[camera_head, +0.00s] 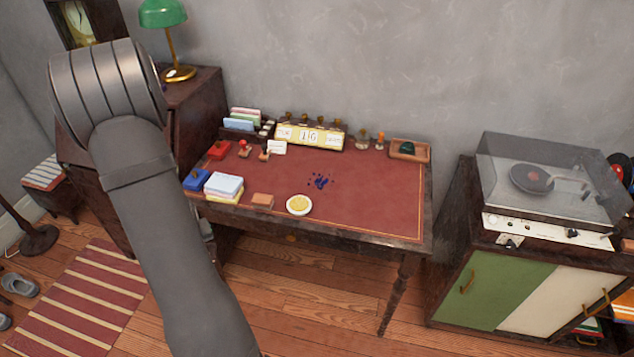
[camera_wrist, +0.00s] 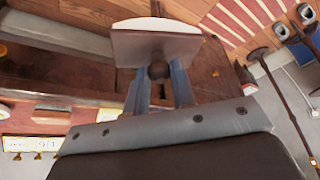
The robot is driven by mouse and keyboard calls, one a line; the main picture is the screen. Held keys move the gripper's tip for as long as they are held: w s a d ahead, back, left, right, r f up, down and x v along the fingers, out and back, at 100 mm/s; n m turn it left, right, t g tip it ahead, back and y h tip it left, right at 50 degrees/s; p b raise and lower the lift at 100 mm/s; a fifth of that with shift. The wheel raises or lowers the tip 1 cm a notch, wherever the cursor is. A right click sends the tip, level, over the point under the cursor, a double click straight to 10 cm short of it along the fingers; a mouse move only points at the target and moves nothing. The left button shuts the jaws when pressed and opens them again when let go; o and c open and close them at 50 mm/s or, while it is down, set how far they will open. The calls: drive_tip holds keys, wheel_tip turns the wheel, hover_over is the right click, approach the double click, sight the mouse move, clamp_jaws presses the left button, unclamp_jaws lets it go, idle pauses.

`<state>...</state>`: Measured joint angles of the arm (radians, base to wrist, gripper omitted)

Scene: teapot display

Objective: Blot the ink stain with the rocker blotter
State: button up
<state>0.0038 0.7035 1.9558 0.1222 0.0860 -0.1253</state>
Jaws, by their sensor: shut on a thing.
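The ink stain (camera_head: 320,181) is a dark blue splatter of several spots on the red top of the desk (camera_head: 365,205), right of its middle, in the head view. Nothing covers it there. In the wrist view, my gripper (camera_wrist: 159,76) is shut on the knob of the rocker blotter (camera_wrist: 153,46). The blotter has a pale, slightly curved block with a white edge, and it is held clear in the air beyond the fingers. The stain does not show in the wrist view. My gripper and the blotter do not show in the head view.
A calendar (camera_head: 309,136) and letter rack stand along the desk's back. Paper stacks (camera_head: 223,186), a blue box (camera_head: 196,180) and a yellow round dish (camera_head: 299,205) lie left and in front of the stain. A wooden tray (camera_head: 410,151) is at back right. The desk's right side is clear.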

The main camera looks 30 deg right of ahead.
drive_tip(key=w+d+r, duration=1.2)
drive_tip(key=w+d, duration=0.2)
drive_tip(key=d, duration=0.2)
drive_tip(key=s+d+f+m+h, duration=0.1)
drive_tip(key=s+d+m, duration=0.2)
drive_tip(key=d, duration=0.6)
drive_tip(key=s+d+m+g+h, duration=0.1)
drive_tip(key=s+d+m, duration=0.15)
drive_tip(key=d, duration=0.75)
drive_tip(key=s+d+f+m+h, duration=0.15)
drive_tip(key=d+m, duration=0.25)
drive_tip(key=d, duration=0.5)
drive_tip(key=shift+n, duration=0.25)
drive_tip(key=shift+s+f, duration=0.25)
drive_tip(key=shift+f, duration=1.05)
drive_tip(key=shift+s+f, duration=0.2)
drive_tip(key=shift+f, duration=1.1)
drive_tip(key=shift+f, duration=0.4)
drive_tip(key=shift+y, duration=0.25)
drive_tip(key=shift+s+d+t+y, duration=0.3)
drive_tip(key=shift+s+t+y, duration=0.1)
drive_tip(key=shift+s+t, duration=0.45)
